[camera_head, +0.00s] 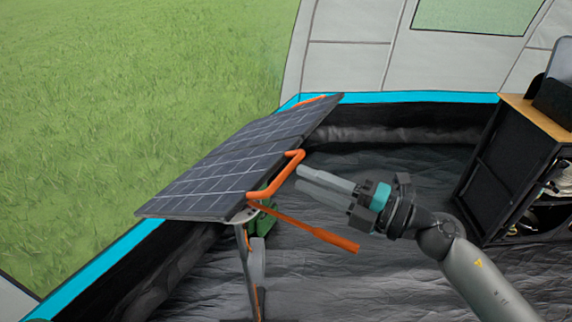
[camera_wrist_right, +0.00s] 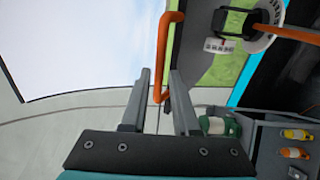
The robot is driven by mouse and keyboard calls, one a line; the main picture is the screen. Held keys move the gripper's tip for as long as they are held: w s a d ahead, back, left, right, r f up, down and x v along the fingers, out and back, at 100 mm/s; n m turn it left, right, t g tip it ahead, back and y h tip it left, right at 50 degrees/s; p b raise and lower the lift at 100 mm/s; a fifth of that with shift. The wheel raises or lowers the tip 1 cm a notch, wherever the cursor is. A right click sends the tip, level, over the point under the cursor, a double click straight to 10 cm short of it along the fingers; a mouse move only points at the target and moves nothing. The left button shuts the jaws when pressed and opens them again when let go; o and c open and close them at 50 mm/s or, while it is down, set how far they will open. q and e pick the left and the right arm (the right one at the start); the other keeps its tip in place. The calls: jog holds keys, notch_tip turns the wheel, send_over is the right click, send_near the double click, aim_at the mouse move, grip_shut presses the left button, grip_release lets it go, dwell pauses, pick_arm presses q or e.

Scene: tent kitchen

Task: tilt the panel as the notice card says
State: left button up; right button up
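The dark solar panel (camera_head: 240,160) slopes on a stand, its near end low and its far end high in the head view. An orange handle (camera_head: 280,176) runs along its right edge. An orange lever (camera_head: 310,228) sticks out below it. My right gripper (camera_head: 299,178) is open, its fingertips close to the handle's right side. In the right wrist view the handle (camera_wrist_right: 170,45) shows in the gap between the fingers (camera_wrist_right: 160,78); contact cannot be told. A white marked dial (camera_wrist_right: 264,22) shows there, its marks unreadable. No readable notice card shows. My left gripper is out of view.
A black shelf unit with a wooden top (camera_head: 540,115) stands at the right. The grey floor (camera_head: 390,270) between it and the panel is clear. The tent wall (camera_head: 345,50) is behind, and grass (camera_head: 130,90) lies outside at the left.

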aim_at(286, 168)
jog(key=x, duration=0.5)
jog(key=shift+a+p, duration=0.1)
jog(key=shift+p, duration=0.25)
grip_shut()
dwell(1.1)
